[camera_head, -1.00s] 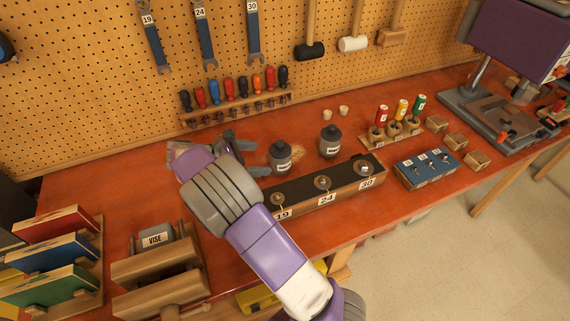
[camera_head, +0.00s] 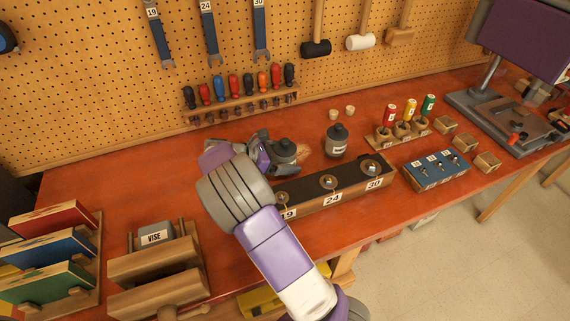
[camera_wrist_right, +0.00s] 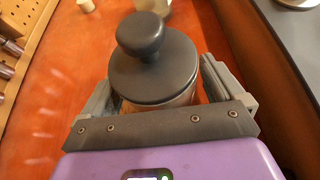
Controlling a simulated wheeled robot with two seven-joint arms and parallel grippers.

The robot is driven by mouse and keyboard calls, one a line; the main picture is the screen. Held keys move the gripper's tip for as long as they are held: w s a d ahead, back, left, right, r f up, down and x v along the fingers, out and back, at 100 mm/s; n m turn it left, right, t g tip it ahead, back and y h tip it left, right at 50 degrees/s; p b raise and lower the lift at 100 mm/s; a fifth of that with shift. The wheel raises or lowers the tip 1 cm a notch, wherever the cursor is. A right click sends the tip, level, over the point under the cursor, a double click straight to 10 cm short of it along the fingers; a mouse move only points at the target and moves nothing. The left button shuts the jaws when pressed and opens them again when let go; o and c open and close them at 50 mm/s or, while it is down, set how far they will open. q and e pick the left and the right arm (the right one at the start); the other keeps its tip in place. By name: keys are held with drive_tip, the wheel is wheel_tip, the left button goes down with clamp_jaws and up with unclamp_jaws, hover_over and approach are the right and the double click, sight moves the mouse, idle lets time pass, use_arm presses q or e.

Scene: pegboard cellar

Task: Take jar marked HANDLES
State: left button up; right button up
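A dark grey lidded jar (camera_head: 285,153) stands on the red bench, and its label is hidden in the head view. The wrist view shows its round lid and knob (camera_wrist_right: 150,72) from above. A second similar jar (camera_head: 336,142) stands to the right with a white label too small to read. I cannot tell which jar is marked HANDLES. My left gripper is out of view.
A long dark-topped block (camera_head: 333,190) marked 19, 24 and 30 lies in front of the jars. A screwdriver rack (camera_head: 240,108) is behind. A wooden vise (camera_head: 155,270) stands at front left.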

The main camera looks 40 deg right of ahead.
sight(285, 140)
drive_tip(key=c, duration=1.4)
drive_tip(key=shift+c, duration=0.2)
drive_tip(key=shift+r, duration=0.15)
wheel_tip(285, 140, up, 10)
drive_tip(key=p, duration=0.3)
drive_tip(key=shift+p, duration=0.3)
drive_tip(key=o, duration=0.9)
drive_tip(key=c, duration=1.1)
